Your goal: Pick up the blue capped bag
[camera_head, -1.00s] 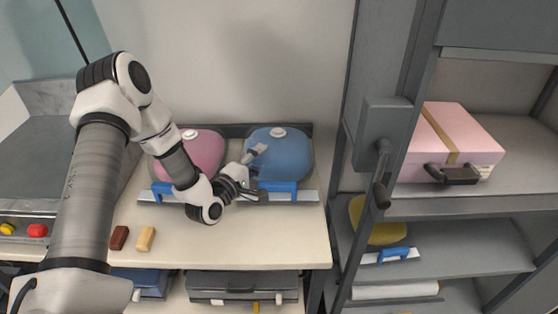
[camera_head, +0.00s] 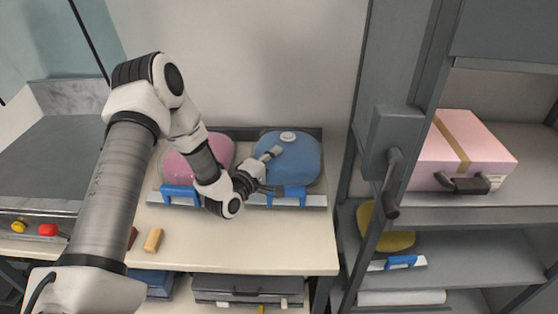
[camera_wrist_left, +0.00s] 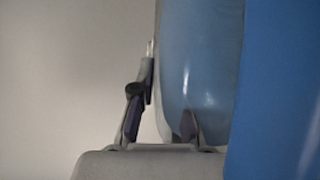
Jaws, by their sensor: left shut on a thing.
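The blue capped bag (camera_head: 292,158) has a white cap on top and sits upright at the back of the pale table, over a blue clip-like handle (camera_head: 292,193) on a metal strip. My left gripper (camera_head: 272,171) is at the bag's left front side and shut on it. In the left wrist view the translucent blue bag (camera_wrist_left: 205,75) fills the middle, with my left gripper's fingers (camera_wrist_left: 163,110) at its edge. One finger stands left of the bag's edge, the other overlaps its lower part. The right gripper is not in view.
A pink bag (camera_head: 205,152) stands just left, partly behind my arm. A grey shelf rack at the right holds a pink box (camera_head: 462,150) and a yellow bag (camera_head: 385,232). A small tan block (camera_head: 153,240) lies on the table's front left. The table's front right is clear.

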